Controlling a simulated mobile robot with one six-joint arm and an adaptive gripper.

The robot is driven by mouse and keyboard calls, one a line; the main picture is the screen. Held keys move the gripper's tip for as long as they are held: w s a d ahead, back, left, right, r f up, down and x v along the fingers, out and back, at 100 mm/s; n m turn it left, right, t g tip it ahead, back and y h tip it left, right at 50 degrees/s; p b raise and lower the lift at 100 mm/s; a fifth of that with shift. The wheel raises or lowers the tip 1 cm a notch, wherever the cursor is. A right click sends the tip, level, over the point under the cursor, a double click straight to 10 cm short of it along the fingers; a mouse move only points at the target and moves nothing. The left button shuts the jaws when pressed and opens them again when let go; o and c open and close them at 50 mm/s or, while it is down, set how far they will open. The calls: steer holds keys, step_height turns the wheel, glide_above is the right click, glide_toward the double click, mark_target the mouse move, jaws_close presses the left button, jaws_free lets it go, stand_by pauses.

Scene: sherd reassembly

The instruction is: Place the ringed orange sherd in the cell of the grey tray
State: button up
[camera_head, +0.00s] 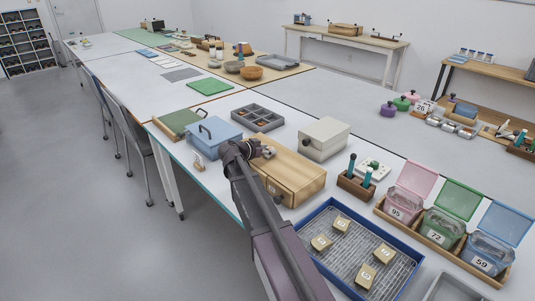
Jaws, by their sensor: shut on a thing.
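The grey tray (257,118) with several cells lies on the white table, just beyond my gripper. Some of its cells hold small dark or brownish pieces, too small to tell apart. My gripper (268,152) is over the back left part of the wooden box, on the near side of the tray and apart from it. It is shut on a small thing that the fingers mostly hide. I cannot make out the colour or any ring on it. I cannot pick out the ringed orange sherd elsewhere in this view.
A wooden box (292,176) lies below my gripper. A blue box (213,137) stands left of the tray and a cream box (324,138) right of it. A blue-rimmed crate (335,207) with several labelled blocks is nearer. A green mat (209,86) lies beyond on mostly clear table.

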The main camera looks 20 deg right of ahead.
stand_by(0.3)
steer(key=o, duration=1.1)
steer(key=shift+o, duration=0.2)
steer(key=p+v, duration=0.4)
steer(key=v, duration=0.8)
